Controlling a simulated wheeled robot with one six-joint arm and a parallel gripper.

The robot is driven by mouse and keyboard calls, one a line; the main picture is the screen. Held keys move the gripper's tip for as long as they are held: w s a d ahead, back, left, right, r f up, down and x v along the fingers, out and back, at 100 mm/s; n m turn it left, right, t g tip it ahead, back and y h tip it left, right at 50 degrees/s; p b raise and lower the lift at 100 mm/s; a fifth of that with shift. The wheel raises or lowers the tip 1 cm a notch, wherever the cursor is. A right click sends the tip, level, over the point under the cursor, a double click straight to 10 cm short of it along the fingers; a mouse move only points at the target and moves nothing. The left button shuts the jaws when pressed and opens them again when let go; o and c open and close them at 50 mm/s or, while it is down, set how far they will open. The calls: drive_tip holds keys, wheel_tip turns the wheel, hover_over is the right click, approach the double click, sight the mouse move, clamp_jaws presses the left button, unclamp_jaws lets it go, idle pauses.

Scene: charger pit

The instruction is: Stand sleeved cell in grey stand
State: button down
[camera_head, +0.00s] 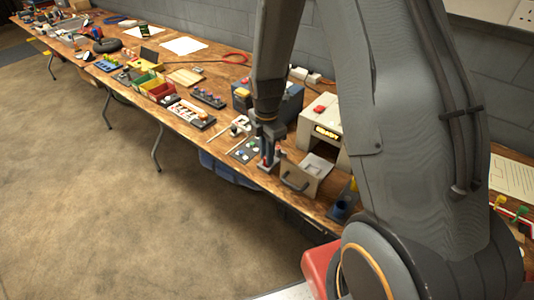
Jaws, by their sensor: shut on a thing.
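My gripper (268,143) points down at the near edge of the wooden bench, in the middle of the head view. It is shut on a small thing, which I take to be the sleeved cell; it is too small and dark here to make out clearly. A small grey stand (268,168) is directly below the fingers, with small red and dark parts showing at it. I cannot tell whether the held cell is touching the stand, inside it or just above it.
Left of the stand is a dark mat (244,150) with small coloured pieces. A blue-grey box (290,103) stands behind. Trays and tools crowd the bench leftward; the floor is clear.

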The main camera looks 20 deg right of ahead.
drive_tip(key=shift+f, duration=0.2)
drive_tip(key=c, duration=1.6)
unclamp_jaws()
drive_tip(key=shift+o, duration=0.2)
drive_tip(key=shift+r+p, duration=2.6)
drive_tip(key=shift+r, duration=0.9)
